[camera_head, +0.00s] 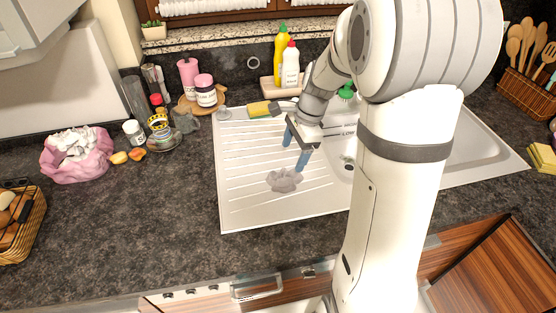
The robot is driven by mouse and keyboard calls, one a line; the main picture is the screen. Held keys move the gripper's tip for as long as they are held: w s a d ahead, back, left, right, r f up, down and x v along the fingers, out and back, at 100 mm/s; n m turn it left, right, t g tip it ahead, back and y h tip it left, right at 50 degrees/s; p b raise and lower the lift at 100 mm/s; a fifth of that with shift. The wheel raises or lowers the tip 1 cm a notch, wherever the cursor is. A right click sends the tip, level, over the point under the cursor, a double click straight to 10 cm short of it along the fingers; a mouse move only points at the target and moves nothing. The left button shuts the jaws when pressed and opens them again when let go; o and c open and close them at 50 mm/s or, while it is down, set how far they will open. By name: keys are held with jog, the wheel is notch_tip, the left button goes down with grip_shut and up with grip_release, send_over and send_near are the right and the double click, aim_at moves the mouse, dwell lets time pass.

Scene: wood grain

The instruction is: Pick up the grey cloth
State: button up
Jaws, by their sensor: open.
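The grey cloth (284,181) lies crumpled on the white ribbed drainboard (245,205) of the sink. My gripper (295,150) hangs above the drainboard with its blue fingers apart and nothing visible between them. One fingertip appears close to the cloth's upper right side in the picture. I cannot tell whether it touches the cloth.
A yellow sponge (259,109) lies at the drainboard's back edge. Yellow and white bottles (290,66) stand behind my gripper. A pink bag (75,157), jars and a basket (22,226) are on the dark counter at left. My arm hides part of the sink.

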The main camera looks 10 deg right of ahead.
aim_at(286, 173)
jog(key=shift+o, duration=0.8)
jog(key=shift+w+d+f+m, duration=0.2)
jog(key=shift+w+f+m, duration=0.5)
jog(key=shift+f, duration=0.25)
jog(key=shift+a+f, duration=0.1)
jog(key=shift+f, duration=0.25)
jog(key=x, duration=0.4)
jog(key=s+p+x, duration=0.1)
jog(key=x, duration=0.1)
jog(key=shift+a+f, duration=0.1)
jog(key=shift+a, duration=0.1)
jog(key=shift+a+f, duration=0.1)
jog(key=shift+f, duration=0.3)
jog(key=c, duration=1.1)
jog(key=shift+r, duration=0.1)
jog(key=shift+c, duration=0.2)
